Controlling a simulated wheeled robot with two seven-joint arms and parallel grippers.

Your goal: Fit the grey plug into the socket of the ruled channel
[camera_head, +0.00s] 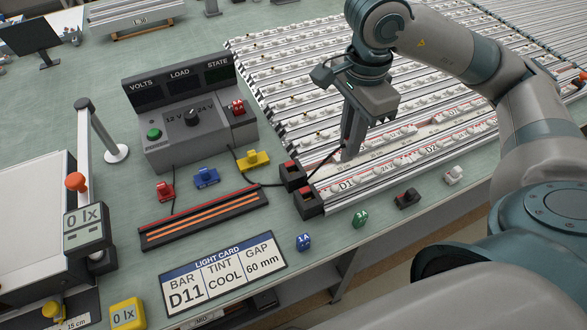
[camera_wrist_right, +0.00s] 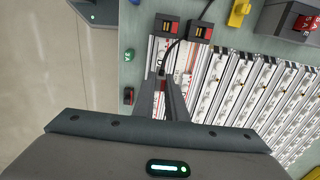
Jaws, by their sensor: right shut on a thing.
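My right gripper (camera_head: 347,155) is low over the near left end of the ruled channel (camera_head: 376,152), fingers pointing down. In the right wrist view its fingertips (camera_wrist_right: 167,78) are close together, with a thin black cable (camera_wrist_right: 172,46) running to them. It is shut on the grey plug, which is small and mostly hidden between the fingers. Two dark end blocks with red tops, one behind (camera_head: 293,174) and one nearer (camera_head: 308,203), stand at the channel's left end, left of the gripper. I cannot tell which holds the socket. My left gripper is not in view.
A strip marked D1 (camera_head: 345,184) lies along the near side. Coloured blocks, blue (camera_head: 304,242), green (camera_head: 360,216) and black (camera_head: 406,198), stand near the front edge. A power box (camera_head: 190,120) and a light card (camera_head: 222,274) are left. Rows of strips fill the back.

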